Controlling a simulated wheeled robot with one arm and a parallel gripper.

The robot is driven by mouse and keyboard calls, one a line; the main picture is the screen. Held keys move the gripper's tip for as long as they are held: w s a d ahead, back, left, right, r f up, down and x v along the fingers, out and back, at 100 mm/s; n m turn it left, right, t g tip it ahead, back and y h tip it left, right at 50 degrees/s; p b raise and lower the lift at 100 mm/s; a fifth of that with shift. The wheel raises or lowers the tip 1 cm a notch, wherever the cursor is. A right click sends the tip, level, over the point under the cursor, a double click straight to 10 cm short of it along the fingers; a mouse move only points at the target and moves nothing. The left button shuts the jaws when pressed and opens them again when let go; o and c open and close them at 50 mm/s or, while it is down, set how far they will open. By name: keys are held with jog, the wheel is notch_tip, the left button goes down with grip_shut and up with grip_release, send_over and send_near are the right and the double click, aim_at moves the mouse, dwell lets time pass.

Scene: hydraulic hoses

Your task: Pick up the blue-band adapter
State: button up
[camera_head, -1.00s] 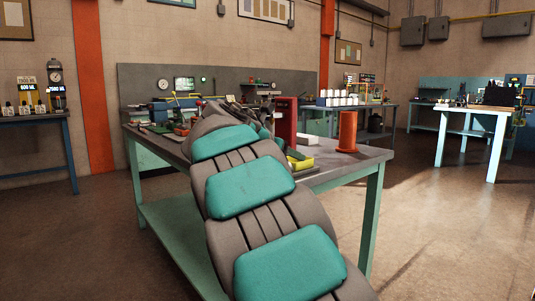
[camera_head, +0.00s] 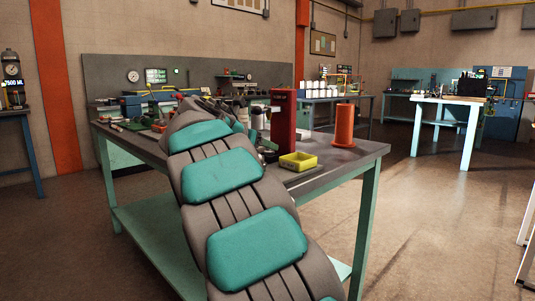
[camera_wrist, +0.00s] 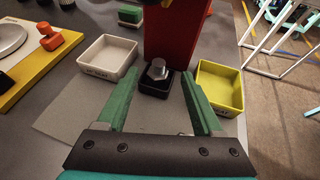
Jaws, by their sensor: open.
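In the wrist view a metal hex fitting (camera_wrist: 158,69) stands upright in a small black block (camera_wrist: 156,84) on the bench. I see no blue band on it, so I cannot tell whether it is the blue-band adapter. My gripper (camera_wrist: 157,76) has two green fingers spread wide apart, with nothing held between them. The fitting and block show between the fingertips, a little beyond them. In the head view my arm covers most of the gripper and the fitting.
A white tray (camera_wrist: 107,58) lies left of the block and a yellow tray (camera_wrist: 220,87) right of it. A tall red stand (camera_wrist: 176,35) rises just behind. An orange spool (camera_head: 344,126) stands near the bench's (camera_head: 345,156) right end. Open floor lies to the right.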

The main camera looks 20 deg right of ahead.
aim_at(269, 152)
jog(key=x, duration=0.5)
jog(key=shift+w+r, duration=0.15)
jog(key=shift+r, duration=0.05)
jog(key=shift+a, duration=0.1)
jog(key=shift+c, duration=0.3)
grip_shut()
